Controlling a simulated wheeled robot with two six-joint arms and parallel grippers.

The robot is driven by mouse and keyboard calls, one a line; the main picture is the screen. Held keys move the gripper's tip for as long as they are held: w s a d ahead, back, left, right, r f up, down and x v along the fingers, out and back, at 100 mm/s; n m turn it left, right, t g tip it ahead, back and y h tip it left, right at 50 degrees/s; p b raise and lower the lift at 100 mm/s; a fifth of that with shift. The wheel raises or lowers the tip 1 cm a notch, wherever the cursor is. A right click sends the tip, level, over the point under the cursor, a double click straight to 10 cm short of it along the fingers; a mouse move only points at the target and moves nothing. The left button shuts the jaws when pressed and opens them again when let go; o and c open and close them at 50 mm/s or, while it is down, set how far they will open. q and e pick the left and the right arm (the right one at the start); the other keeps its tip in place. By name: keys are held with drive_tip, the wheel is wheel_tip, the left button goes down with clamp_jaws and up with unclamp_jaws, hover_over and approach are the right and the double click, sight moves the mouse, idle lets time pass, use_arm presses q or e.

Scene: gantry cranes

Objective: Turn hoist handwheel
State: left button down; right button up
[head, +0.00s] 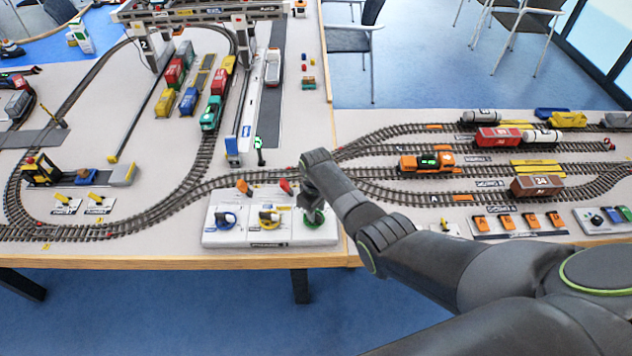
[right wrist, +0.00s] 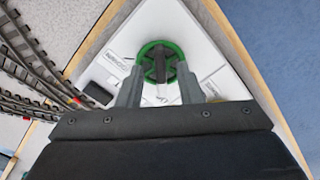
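A white control panel (head: 290,236) at the table's front edge carries a blue handwheel (head: 226,218), a yellow handwheel (head: 268,217) and a green handwheel (head: 316,219). I cannot read which label marks the hoist. My right gripper (head: 309,205) is over the green one, partly hiding it. In the right wrist view the green handwheel (right wrist: 148,52) has a dark bar across its middle. The two fingers of my right gripper (right wrist: 159,68) stand apart, with tips at either side of the wheel. Contact with the rim cannot be told. My left gripper is not in view.
A model gantry crane (head: 200,14) spans tracks with containers at the back left. An orange locomotive (head: 428,162) and several wagons stand on tracks at the right. Small orange and red levers (head: 244,187) are just behind the panel. The wooden table edge (head: 180,262) is in front.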

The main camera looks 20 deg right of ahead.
wheel_tip(320, 180, up, 16)
drive_tip(key=shift+f+b, duration=0.15)
drive_tip(key=shift+b, duration=0.25)
idle(1.0)
